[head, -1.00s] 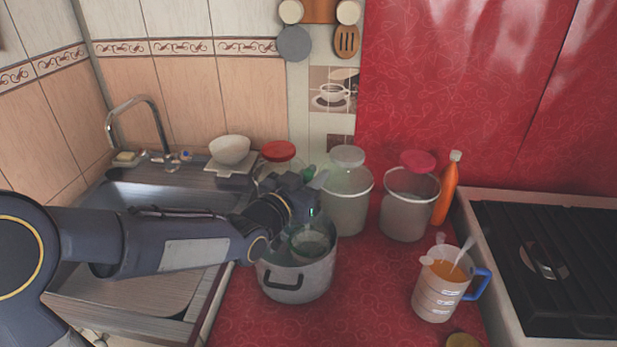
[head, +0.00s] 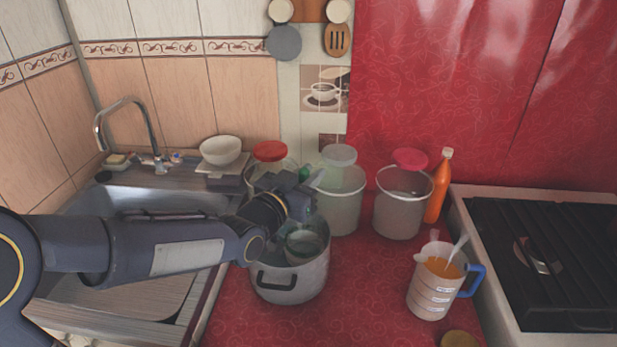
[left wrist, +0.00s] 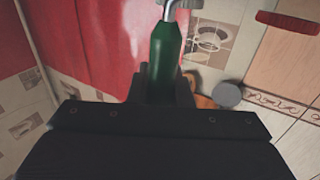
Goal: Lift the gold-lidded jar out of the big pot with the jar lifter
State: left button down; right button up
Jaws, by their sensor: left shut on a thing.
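The big pot (head: 290,286) is grey metal with a dark side handle and stands on the red counter beside the sink. A round glassy jar (head: 303,245) shows inside its rim; its lid colour is hard to tell. My left gripper (head: 303,190) is above the pot's back side. It is shut on a green handle (left wrist: 165,55), which I take for the jar lifter's. The handle ends in bright metal at the top of the left wrist view. A bit of green also shows in the head view. Whether the lifter touches the jar is hidden. My right gripper is not in view.
Behind the pot stand a red-lidded container (head: 270,151) and two large translucent tubs (head: 341,205) (head: 403,210). An orange bottle (head: 438,190) and a measuring jug (head: 433,285) are to the right, before the stove (head: 545,260). The sink (head: 130,200) is left. Red counter between pot and jug is clear.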

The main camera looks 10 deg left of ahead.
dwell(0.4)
pick_arm(q)
jog(key=shift+b, duration=0.4)
jog(key=shift+r+p, duration=0.45)
jog(key=shift+r, duration=0.65)
notch_tip(320, 180, up, 16)
jog(key=p, duration=0.9)
jog(key=shift+r, duration=0.25)
dwell(1.3)
